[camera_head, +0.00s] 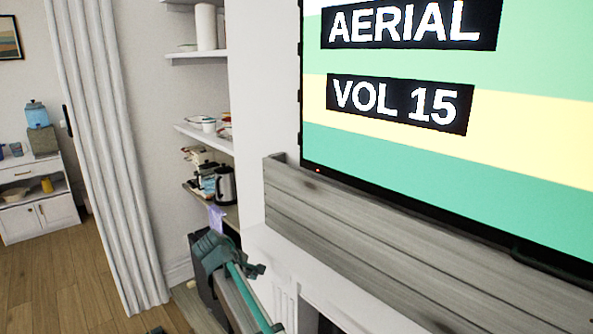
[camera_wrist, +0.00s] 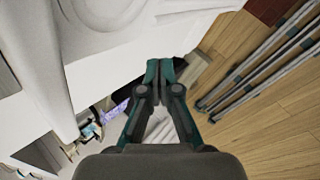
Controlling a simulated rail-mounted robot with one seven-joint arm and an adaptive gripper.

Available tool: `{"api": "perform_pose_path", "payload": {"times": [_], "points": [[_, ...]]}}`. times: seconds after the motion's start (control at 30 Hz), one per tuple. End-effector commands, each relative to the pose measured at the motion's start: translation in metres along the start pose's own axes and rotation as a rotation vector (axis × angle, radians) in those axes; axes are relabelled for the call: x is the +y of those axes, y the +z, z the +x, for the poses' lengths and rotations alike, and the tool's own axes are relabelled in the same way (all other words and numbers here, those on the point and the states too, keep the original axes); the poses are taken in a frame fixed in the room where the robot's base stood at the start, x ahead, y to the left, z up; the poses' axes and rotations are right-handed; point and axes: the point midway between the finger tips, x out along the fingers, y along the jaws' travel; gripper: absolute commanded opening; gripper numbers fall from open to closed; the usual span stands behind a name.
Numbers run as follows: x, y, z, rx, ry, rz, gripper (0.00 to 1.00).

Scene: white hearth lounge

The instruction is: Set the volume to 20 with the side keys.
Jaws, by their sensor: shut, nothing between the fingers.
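The television (camera_head: 440,150) hangs at the right in the head view, its screen reading "AERIAL" and "VOL 15". Several small dark bumps (camera_head: 299,96) line its left edge; they look like the side keys, but no markings can be read. A small red light shows at its lower left corner. My gripper (camera_wrist: 160,68) is shut and empty in the wrist view, fingertips together. Teal and dark parts of my arm show low in the middle of the head view, below and left of the television and apart from it. The wrist view shows no television screen or keys.
A grey wooden beam (camera_head: 350,215) runs under the television above the white fireplace surround (camera_head: 300,262). Shelves (camera_head: 205,131) with cups and a kettle (camera_head: 225,184) stand left of it. A pale curtain (camera_head: 108,150) hangs further left. Open wooden floor (camera_head: 80,285) lies at lower left.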

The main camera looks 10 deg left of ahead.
Motion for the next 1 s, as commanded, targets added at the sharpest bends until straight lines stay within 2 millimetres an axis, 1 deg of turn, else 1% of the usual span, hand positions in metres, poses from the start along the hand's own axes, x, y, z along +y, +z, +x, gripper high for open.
{"api": "perform_pose_path", "payload": {"times": [0.03, 0.13, 0.37, 0.5, 0.57, 0.7, 0.87, 0.9, 0.97, 1.0], "points": [[0.014, -0.012, -0.018, 0.008, 0.030, -0.015, 0.00], [0.043, -0.023, -0.050, 0.008, 0.095, -0.045, 0.00], [0.121, -0.029, -0.114, -0.041, 0.263, -0.101, 0.00], [0.167, -0.027, -0.155, -0.084, 0.363, -0.132, 0.00], [0.187, -0.026, -0.174, -0.104, 0.406, -0.142, 0.00], [0.230, -0.021, -0.220, -0.156, 0.500, -0.166, 0.00], [0.276, -0.013, -0.274, -0.220, 0.599, -0.186, 0.00], [0.287, -0.010, -0.288, -0.237, 0.623, -0.191, 0.00], [0.303, -0.006, -0.310, -0.265, 0.658, -0.196, 0.00], [0.313, -0.003, -0.324, -0.283, 0.680, -0.200, 0.00]]}}
